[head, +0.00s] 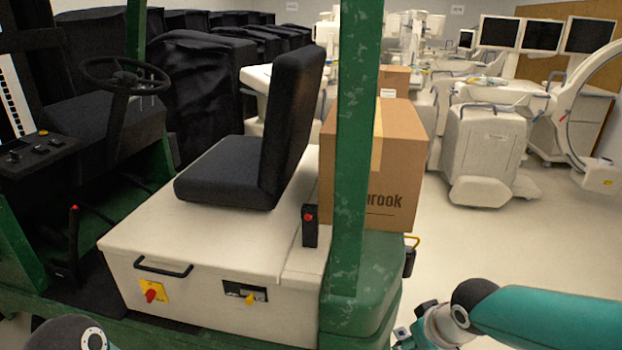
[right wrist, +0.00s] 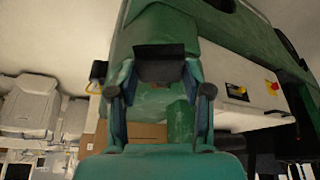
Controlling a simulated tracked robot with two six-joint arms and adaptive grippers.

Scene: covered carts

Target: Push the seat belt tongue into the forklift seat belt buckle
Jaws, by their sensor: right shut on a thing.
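The seat belt buckle (head: 310,226) is a small upright black box with a red button on top. It stands on the cream seat base just right of the black seat in the head view. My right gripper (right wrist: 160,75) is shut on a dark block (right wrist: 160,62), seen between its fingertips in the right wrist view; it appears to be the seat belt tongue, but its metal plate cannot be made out. In the head view my right arm's wrist is at the bottom edge, right of the forklift and well apart from the buckle. My left gripper is out of view.
A green post (head: 352,150) rises between the buckle and my right arm. The black seat (head: 245,160) and a cardboard box (head: 400,165) stand near the buckle. A yellow hook (head: 412,240) sticks out at the green rear body.

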